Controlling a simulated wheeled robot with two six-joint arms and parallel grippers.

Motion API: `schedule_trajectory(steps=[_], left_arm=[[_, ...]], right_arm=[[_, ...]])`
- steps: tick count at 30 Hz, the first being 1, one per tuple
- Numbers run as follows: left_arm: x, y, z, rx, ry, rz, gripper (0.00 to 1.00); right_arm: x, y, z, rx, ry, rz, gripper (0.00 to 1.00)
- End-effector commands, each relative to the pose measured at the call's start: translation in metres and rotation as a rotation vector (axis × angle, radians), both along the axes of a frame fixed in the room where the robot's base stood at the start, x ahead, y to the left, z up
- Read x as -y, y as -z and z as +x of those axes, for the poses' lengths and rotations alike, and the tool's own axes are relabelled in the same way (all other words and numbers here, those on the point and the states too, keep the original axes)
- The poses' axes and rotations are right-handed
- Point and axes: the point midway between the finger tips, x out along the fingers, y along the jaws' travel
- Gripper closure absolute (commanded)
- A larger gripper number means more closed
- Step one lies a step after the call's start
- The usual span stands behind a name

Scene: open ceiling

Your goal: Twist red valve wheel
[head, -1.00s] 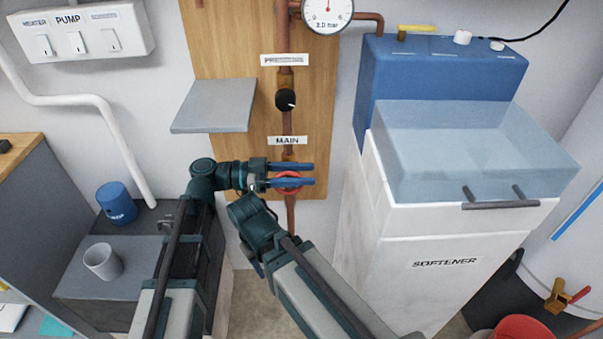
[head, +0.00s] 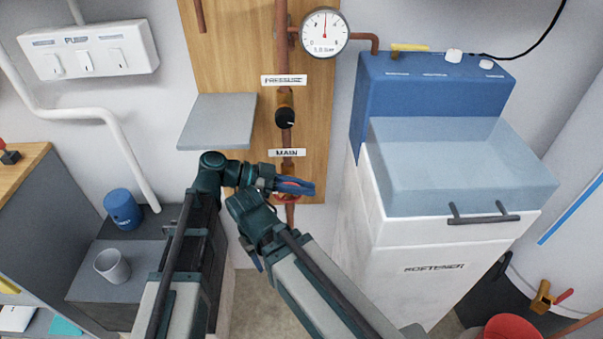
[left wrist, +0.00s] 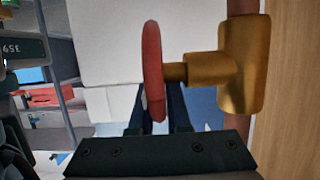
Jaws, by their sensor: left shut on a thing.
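The red valve wheel (left wrist: 152,70) shows edge-on in the left wrist view, on a short stem from a brass valve body (left wrist: 240,68). In the head view the red wheel (head: 291,194) is mostly hidden behind the fingers, below the MAIN label (head: 287,153) on the copper pipe. My left gripper (head: 308,187) is at the wheel, its blue fingers close together and shut on the rim. In the left wrist view the left gripper (left wrist: 158,112) has one finger on each side of the wheel's lower edge.
A grey shelf (head: 217,121) juts out above left of the wheel. A black knob (head: 285,117) and a gauge (head: 325,32) sit higher on the pipe. The white softener cabinet (head: 420,255) stands close on the right. A grey mug (head: 112,265) and blue container (head: 122,209) stand at left.

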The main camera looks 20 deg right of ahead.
Motion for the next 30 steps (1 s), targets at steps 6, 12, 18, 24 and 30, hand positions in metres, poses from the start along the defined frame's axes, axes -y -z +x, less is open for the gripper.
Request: schedule_trajectory(steps=[6, 12, 18, 24, 30], left_arm=[[0.003, 0.001, -0.001, 0.039, 0.002, 0.140, 1.00], [0.003, 0.007, -0.001, 0.049, 0.001, 0.173, 1.00], [0.003, 0.007, -0.001, 0.049, 0.000, 0.172, 1.00], [0.002, 0.007, -0.001, 0.049, 0.000, 0.172, 0.55], [0.002, 0.007, -0.001, 0.049, 0.000, 0.171, 0.55]], right_arm=[[0.000, -0.028, 0.000, 0.000, 0.000, 0.001, 0.50], [0.000, -0.029, 0.000, 0.000, 0.000, 0.001, 0.50], [0.000, -0.029, 0.000, 0.000, 0.000, 0.001, 0.50], [0.000, -0.029, 0.000, 0.000, 0.000, 0.001, 0.50], [0.000, -0.029, 0.000, 0.000, 0.000, 0.001, 0.50]])
